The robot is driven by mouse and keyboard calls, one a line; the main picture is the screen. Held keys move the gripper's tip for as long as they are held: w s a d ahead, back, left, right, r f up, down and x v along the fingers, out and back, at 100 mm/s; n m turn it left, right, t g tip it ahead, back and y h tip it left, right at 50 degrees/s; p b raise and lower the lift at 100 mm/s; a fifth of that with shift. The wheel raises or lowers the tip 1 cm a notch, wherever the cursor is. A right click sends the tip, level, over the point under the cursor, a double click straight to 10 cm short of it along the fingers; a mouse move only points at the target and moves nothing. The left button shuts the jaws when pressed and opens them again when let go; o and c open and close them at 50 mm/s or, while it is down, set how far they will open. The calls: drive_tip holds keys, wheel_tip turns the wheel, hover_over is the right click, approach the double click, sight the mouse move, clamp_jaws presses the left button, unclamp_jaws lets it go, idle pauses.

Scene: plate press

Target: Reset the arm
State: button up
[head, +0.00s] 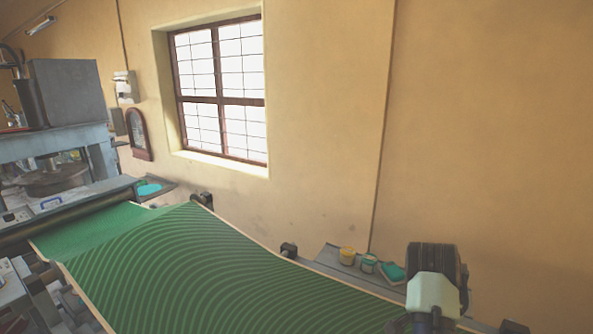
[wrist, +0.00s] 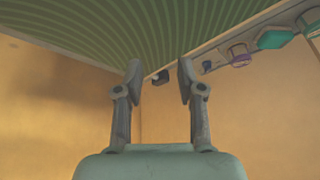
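My gripper (wrist: 158,82) shows in the wrist view with its two fingers apart and nothing between them. It is open and empty, and the wall and the edge of the green belt show beyond it. In the head view part of my arm stands at the lower right, in front of the belt and the side shelf; the fingers cannot be made out there.
A green striped belt (head: 200,262) runs from the press (head: 55,160) at the left toward the lower right. The wall (head: 480,130) stands behind.

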drive_tip(key=s+a+f+n+t+y+b, duration=0.1)
drive_tip(key=a+f+n+t+b, duration=0.25)
drive_tip(key=a+f, duration=0.4)
drive_tip(key=s+a+f+n+t+b, duration=0.25)
drive_tip(key=a+f+n, duration=0.25)
drive_tip(key=a, duration=0.5)
drive_tip(key=s+a+r+n+t+y+b, duration=0.1)
drive_tip(key=s+a+n+t+y+b, duration=0.35)
drive_tip(key=s+a, duration=0.85)
wheel_tip(320, 180, up, 34)
drive_tip(key=d+n+h+p, duration=0.1)
drive_tip(key=d+p, duration=0.1)
drive_tip(key=p, duration=3.3)
drive_tip(key=shift+s+n, duration=0.25)
drive_tip(key=shift+n, duration=0.05)
drive_tip(key=shift+f, duration=0.1)
